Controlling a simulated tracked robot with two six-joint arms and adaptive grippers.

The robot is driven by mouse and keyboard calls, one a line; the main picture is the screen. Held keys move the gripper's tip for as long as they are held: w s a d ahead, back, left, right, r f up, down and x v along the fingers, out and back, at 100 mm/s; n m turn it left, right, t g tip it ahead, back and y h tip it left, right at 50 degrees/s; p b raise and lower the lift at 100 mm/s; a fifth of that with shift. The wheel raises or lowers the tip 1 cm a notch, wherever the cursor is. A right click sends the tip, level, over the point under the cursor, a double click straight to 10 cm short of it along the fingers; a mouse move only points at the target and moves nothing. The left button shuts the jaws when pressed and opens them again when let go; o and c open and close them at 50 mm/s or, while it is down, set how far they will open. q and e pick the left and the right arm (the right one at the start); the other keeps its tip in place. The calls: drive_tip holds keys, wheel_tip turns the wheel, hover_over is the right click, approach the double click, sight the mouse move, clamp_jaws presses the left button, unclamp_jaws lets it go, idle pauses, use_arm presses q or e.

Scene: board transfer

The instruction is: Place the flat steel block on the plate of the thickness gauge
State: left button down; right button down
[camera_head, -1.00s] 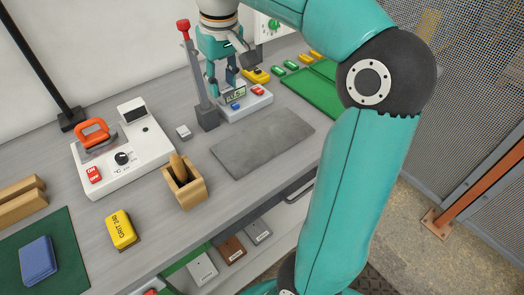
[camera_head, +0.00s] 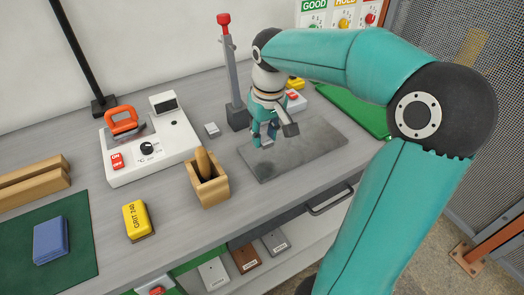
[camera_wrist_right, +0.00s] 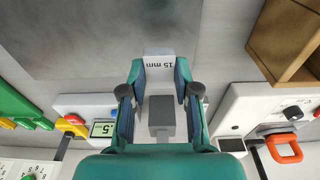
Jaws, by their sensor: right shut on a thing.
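My right gripper (camera_head: 267,142) is shut on the flat steel block, near the left rear edge of a dark grey slab. In the right wrist view the flat steel block (camera_wrist_right: 158,65), pale and marked "15 mm", sits between the fingertips (camera_wrist_right: 160,90). I cannot tell whether it touches the slab. The thickness gauge (camera_head: 297,102) is behind the gripper, partly hidden by my arm. In the right wrist view the gauge's white body and display (camera_wrist_right: 103,129) show at the left. Its plate is not clearly visible. My left gripper is not in view.
The grey slab (camera_head: 310,148) lies bare at the right. A red-topped lever post (camera_head: 236,115) stands close to the gripper. A small grey block (camera_head: 212,130), a wooden holder (camera_head: 210,190), a white hotplate unit (camera_head: 165,160) and a yellow grit block (camera_head: 137,220) lie leftward.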

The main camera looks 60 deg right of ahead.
sight(265, 139)
drive_tip(key=shift+f, duration=2.2)
drive_tip(key=shift+f+b, duration=0.15)
drive_tip(key=shift+b, duration=0.25)
drive_tip(key=c, duration=0.8)
unclamp_jaws()
drive_tip(key=shift+c, duration=0.2)
drive_tip(key=shift+r, duration=0.25)
drive_tip(key=r, duration=0.4)
drive_tip(key=s+r+p, duration=0.1)
drive_tip(key=r, duration=0.6)
drive_tip(key=shift+s+a+r+p, duration=0.15)
drive_tip(key=shift+a+r+p, duration=0.2)
drive_tip(key=shift+r+p, duration=0.05)
